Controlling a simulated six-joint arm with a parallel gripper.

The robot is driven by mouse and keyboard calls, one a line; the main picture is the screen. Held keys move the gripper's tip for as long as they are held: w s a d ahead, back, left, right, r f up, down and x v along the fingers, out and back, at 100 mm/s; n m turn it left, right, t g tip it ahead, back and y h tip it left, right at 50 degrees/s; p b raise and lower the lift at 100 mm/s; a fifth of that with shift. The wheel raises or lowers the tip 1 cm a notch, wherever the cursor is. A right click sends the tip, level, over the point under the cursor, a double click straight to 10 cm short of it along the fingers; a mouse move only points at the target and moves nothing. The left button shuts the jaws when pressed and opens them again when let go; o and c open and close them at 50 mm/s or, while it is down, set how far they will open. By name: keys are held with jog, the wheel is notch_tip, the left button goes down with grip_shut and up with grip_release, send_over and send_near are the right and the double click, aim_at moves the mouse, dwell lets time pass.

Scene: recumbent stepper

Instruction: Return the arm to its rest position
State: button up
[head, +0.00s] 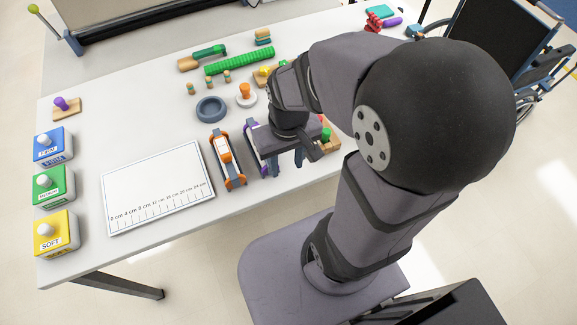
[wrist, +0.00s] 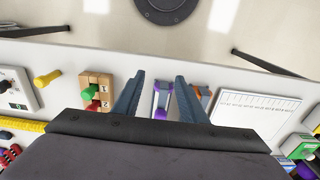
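My gripper (head: 285,166) is over the front part of the white table, pointing down at its tabletop. In the wrist view my gripper (wrist: 160,88) shows its two blue-grey fingers spread apart. A purple-ended device (wrist: 162,100) shows between the fingers, with gaps on both sides, so nothing appears held. In the head view part of that purple device (head: 251,148) shows at the gripper's left, and the rest is hidden behind it. My arm reaches over the table from the right. How high the fingertips are above the table is hard to tell.
An orange device (head: 227,160) lies just left of the gripper, then a white ruled board (head: 158,188). A wooden block with coloured pegs (wrist: 97,90) is close on the other side. A grey ring (head: 210,109) and green roller (head: 239,61) are farther back. A wheelchair (head: 510,45) stands right.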

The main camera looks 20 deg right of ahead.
jog(key=shift+s+a+f, duration=0.1)
jog(key=shift+s+a, duration=0.05)
jog(key=shift+s, duration=0.4)
jog(key=shift+s+a+f, duration=0.1)
jog(key=shift+s+a, duration=0.05)
jog(key=shift+s, duration=0.4)
notch_tip(320, 180, up, 2)
jog(key=shift+r+p, duration=0.15)
jog(key=shift+p, duration=0.95)
